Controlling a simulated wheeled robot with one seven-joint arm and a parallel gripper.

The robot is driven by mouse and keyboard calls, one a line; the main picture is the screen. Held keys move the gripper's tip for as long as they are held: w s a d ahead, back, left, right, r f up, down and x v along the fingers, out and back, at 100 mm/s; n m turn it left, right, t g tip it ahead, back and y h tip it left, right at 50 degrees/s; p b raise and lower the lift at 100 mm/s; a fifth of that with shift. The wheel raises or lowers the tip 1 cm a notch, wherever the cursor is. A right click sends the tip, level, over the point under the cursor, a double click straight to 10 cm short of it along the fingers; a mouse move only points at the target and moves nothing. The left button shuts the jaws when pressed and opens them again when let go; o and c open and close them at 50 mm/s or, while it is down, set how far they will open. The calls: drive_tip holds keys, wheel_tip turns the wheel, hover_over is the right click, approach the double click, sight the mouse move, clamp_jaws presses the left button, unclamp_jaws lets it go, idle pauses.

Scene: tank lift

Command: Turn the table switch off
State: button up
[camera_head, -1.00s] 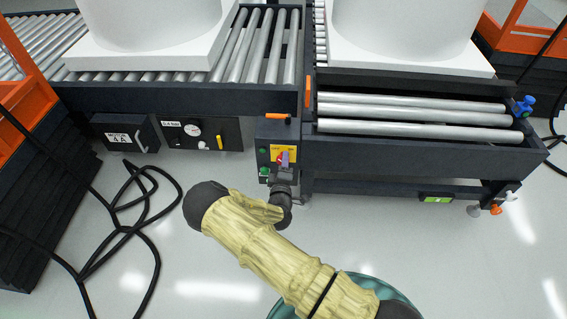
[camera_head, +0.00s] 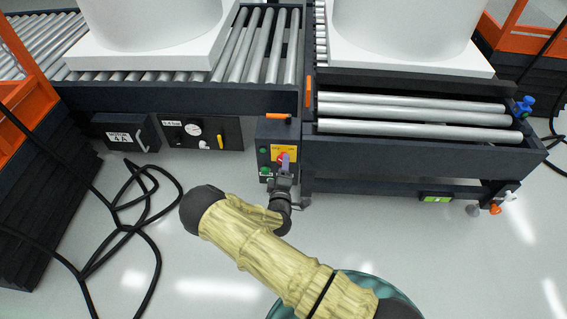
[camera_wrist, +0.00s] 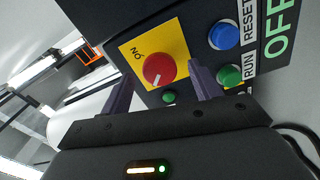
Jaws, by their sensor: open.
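The table switch is a red rotary knob (camera_wrist: 158,68) on a yellow plate (camera_wrist: 139,52), mounted on a dark control box (camera_head: 265,136). A white pointer mark on the knob points down in the wrist view. Lettering reading "ON" upside down shows at the plate's upper left. My gripper (camera_wrist: 162,88) is open. Its two purple fingers stand to the left and right of the knob, with the knob showing between them; I cannot tell whether they touch it. In the head view my gripper (camera_head: 286,163) covers part of the knob.
A blue RESET button (camera_wrist: 224,35) and a green RUN button (camera_wrist: 229,75) sit close to the right finger. A small green lamp or button (camera_wrist: 169,97) is below the knob. Roller conveyors (camera_head: 420,130) flank the box. Black cables (camera_head: 130,215) lie on the floor at left.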

drive_tip(key=s+p, duration=0.4)
drive_tip(key=s, duration=1.1)
drive_tip(key=shift+a, duration=0.25)
drive_tip(key=w+d+r+m+g+p, duration=0.1)
drive_tip(key=w+d+r+m+g, duration=0.15)
drive_tip(key=r+m+g, duration=0.35)
drive_tip(key=w+d+r+m+g, duration=0.2)
drive_tip(key=d+r+m+g, duration=0.1)
drive_tip(key=r+m+g, duration=0.25)
drive_tip(key=s+d+r+m+g+p, duration=0.1)
drive_tip(key=s+d+r+m+g, duration=0.1)
drive_tip(key=s+d+r, duration=0.65)
drive_tip(key=s+d+r+m+g+p, duration=0.15)
drive_tip(key=s+d+r, duration=0.3)
drive_tip(key=r, duration=0.65)
wheel_tip(320, 180, up, 37)
drive_tip(key=p, duration=3.6)
drive_tip(key=shift+s+a+f+y, duration=0.15)
drive_tip(key=shift+s+y, duration=0.15)
drive_tip(key=shift+s, duration=0.05)
